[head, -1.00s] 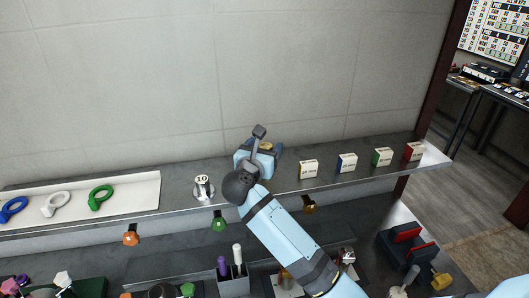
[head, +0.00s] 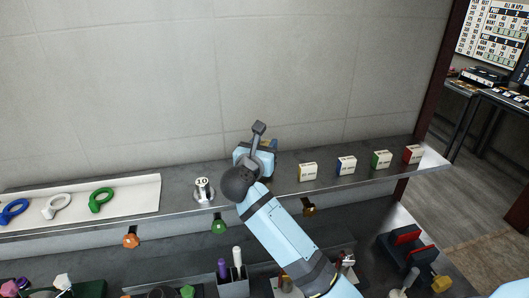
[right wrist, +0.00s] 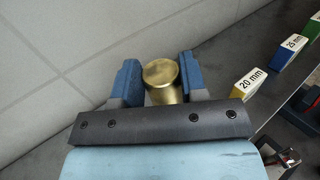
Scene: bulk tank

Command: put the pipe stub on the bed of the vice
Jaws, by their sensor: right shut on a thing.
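The pipe stub looks like a short brass cylinder (right wrist: 162,78) in the right wrist view, between the blue fingers. My right gripper (head: 267,147) is shut on it over the back shelf; it also shows in the right wrist view (right wrist: 158,80). In the head view the stub is mostly hidden by my gripper. The vice (head: 407,246), dark with red jaw faces and a yellow knob, stands at the lower right, below the shelf and well away from the gripper. My left gripper is not in view.
A white tray (head: 140,190) holds coloured rings. A holder (head: 233,288) with upright handles stands below.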

